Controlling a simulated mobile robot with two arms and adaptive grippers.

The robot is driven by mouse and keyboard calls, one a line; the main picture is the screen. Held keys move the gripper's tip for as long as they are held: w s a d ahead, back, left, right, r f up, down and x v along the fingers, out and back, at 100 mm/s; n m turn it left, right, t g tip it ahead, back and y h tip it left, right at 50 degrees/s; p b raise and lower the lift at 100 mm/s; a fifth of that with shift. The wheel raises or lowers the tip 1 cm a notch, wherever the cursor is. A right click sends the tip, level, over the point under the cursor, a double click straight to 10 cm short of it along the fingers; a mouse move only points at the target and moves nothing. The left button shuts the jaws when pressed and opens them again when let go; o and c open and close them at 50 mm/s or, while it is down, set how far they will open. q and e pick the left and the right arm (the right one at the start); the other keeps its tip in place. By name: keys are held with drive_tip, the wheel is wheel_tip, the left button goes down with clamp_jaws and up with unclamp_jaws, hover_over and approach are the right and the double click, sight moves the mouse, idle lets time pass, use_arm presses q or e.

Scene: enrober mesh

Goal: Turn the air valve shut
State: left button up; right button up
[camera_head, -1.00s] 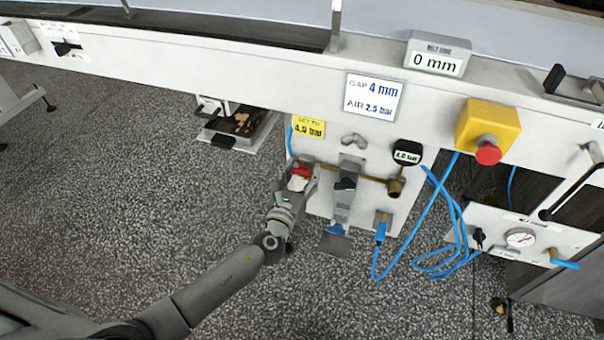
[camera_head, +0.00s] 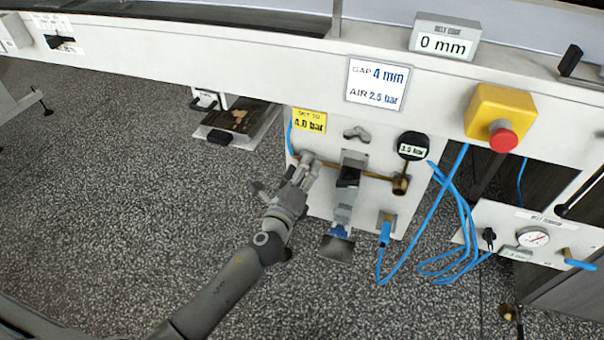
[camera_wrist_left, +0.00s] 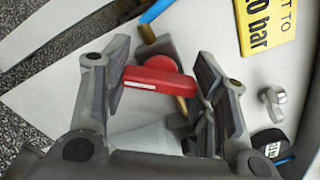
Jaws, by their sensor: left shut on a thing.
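The air valve's red handle (camera_wrist_left: 160,80) shows in the left wrist view, lying across the space between the two finger pads. My left gripper (camera_wrist_left: 163,82) is shut on this handle, one pad at each end. In the head view my left gripper (camera_head: 304,176) is at the left end of the brass pipe (camera_head: 372,178), below the yellow set-to label (camera_head: 309,121). There the red handle is hidden by the gripper. A dark round gauge (camera_head: 413,146) stands at the pipe's right end; its small digits are hard to read. My right gripper is not in view.
A grey clamp-like part (camera_head: 346,190) hangs just right of my left gripper. Blue hoses (camera_head: 447,210) loop farther right, below a yellow box (camera_head: 500,108) with a red button. A tray (camera_head: 238,122) is at the back left. The floor to the left is clear.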

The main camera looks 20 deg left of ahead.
use_arm(q)
drive_tip(key=shift+f+n, duration=0.1)
drive_tip(key=shift+n, duration=0.4)
drive_tip(key=n, duration=0.2)
drive_tip(key=shift+n+b, duration=0.3)
drive_tip(key=shift+b, duration=0.1)
drive_tip(key=shift+n, duration=1.8)
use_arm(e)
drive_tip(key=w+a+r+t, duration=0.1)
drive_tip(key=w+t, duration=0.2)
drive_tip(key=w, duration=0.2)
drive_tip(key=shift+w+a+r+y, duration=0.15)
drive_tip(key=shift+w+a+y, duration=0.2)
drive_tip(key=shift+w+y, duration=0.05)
use_arm(q)
drive_tip(key=o, duration=1)
drive_tip(key=shift+o, duration=0.2)
drive_tip(key=shift+s, duration=0.1)
drive_tip(key=s, duration=1.1)
drive_tip(key=shift+s+a, duration=0.2)
drive_tip(key=shift+s, duration=0.2)
